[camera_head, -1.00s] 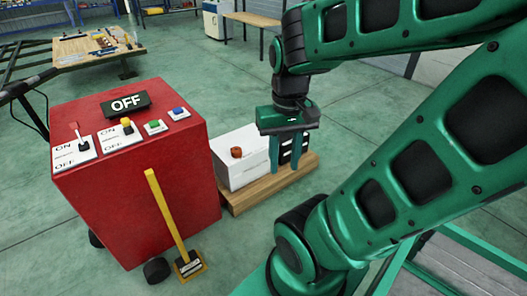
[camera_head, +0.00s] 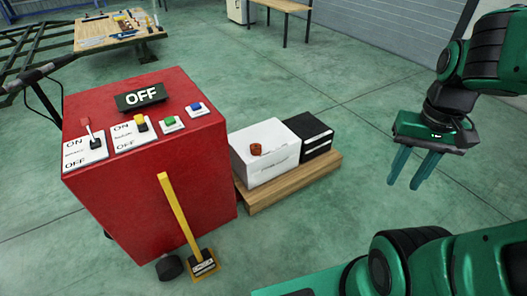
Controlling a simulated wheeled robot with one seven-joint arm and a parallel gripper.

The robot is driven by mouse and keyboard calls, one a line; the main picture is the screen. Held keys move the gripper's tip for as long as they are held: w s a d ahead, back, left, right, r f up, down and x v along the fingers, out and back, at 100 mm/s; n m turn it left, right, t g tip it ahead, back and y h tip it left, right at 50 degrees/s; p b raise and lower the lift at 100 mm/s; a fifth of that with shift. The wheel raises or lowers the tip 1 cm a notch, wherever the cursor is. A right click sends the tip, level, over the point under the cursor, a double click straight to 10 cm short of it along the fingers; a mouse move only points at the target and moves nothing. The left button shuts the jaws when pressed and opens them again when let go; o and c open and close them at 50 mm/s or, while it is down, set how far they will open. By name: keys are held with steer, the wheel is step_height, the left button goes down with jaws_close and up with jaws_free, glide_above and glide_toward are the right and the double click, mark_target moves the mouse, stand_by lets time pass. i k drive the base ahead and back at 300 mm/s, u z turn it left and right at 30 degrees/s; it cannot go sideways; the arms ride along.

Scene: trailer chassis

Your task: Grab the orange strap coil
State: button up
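A small orange-red round item (camera_head: 256,149), which looks like the orange strap coil, sits on top of a white box (camera_head: 270,175). It is too small to make out its windings. My gripper (camera_head: 405,184) hangs at the right, well apart from the coil and over bare floor. Its two green fingers point down with a gap between them, and nothing is held.
The white box and a black box (camera_head: 318,137) stand on a low wooden platform (camera_head: 300,186). Floor to the right is clear.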

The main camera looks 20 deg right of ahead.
mark_target(256, 149)
steer(key=z, duration=0.05)
steer(key=i, duration=1)
steer(key=u, duration=0.05)
